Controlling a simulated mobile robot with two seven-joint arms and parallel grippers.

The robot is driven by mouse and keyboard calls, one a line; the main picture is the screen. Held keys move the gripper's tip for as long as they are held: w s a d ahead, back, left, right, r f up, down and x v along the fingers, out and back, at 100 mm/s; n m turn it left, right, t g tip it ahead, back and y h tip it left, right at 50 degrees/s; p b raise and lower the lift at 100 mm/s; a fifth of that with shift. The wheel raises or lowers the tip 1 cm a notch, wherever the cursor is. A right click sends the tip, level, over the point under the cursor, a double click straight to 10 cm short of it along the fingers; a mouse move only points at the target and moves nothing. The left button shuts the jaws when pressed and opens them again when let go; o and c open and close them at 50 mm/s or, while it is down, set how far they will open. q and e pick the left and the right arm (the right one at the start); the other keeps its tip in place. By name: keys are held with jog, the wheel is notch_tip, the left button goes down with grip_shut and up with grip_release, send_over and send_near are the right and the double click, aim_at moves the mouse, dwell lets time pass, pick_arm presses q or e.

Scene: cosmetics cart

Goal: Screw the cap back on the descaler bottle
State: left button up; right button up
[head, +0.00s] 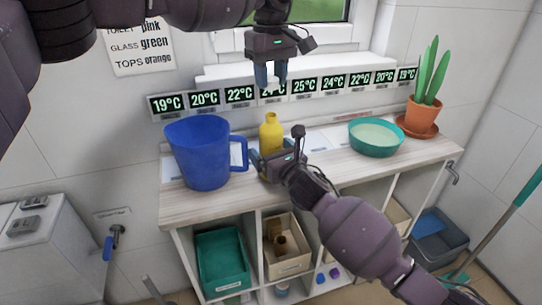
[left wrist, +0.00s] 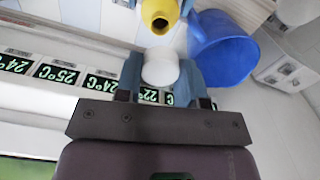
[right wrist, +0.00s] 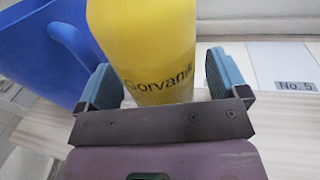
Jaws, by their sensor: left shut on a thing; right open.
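The yellow descaler bottle (head: 270,134) stands upright on the counter, its mouth open and uncapped. Its open neck (left wrist: 160,18) also shows in the left wrist view. My left gripper (head: 270,78) is shut on a white cap (left wrist: 161,69), held above the bottle and apart from it. My right gripper (head: 278,156) is low at the bottle, its open fingers on either side of the labelled yellow body (right wrist: 145,50). In the right wrist view a gap shows between the bottle and the right finger.
A blue jug (head: 200,155) stands close left of the bottle. A teal bowl (head: 376,138) and a potted plant (head: 424,112) stand to the right. Temperature displays (head: 240,95) line the ledge behind. Cubbies below hold a teal bin (head: 222,262) and a box (head: 287,265).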

aim_at(271, 115)
jog(key=c, duration=1.3)
pick_arm(q)
jog(key=shift+f, duration=2.45)
pick_arm(e)
jog(key=shift+c, duration=0.2)
pick_arm(q)
jog(key=shift+f, duration=0.1)
jog(key=shift+f, duration=0.8)
jog(key=shift+f, duration=0.55)
